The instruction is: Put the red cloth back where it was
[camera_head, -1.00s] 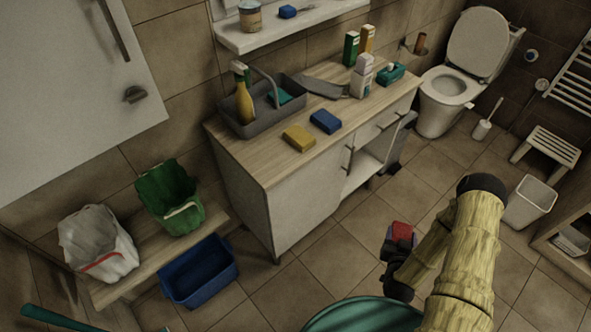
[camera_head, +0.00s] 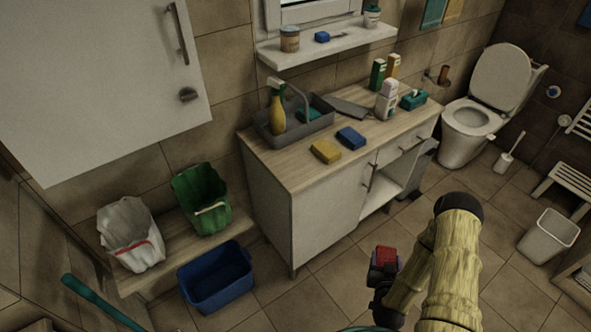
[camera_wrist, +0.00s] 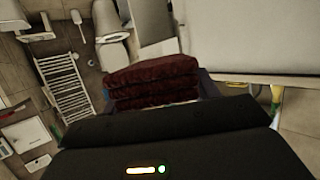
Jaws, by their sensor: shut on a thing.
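The red cloth (camera_head: 385,257) is held in my gripper (camera_head: 381,270), low in front of the cabinet and apart from it in the head view. In the wrist view the cloth (camera_wrist: 153,80) is dark red and folded in layers, and it sits between the jaws of my gripper (camera_wrist: 155,98). The jaws are shut on it. The lower part of the cloth is hidden behind the gripper body.
A wood-topped cabinet (camera_head: 290,172) bears a grey caddy (camera_head: 310,128), a yellow sponge (camera_head: 325,151), a blue sponge (camera_head: 351,138) and bottles. A low bench (camera_head: 165,247) holds a white bag (camera_head: 130,235) and green bin (camera_head: 203,198). A blue basin (camera_head: 217,277) stands on the floor.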

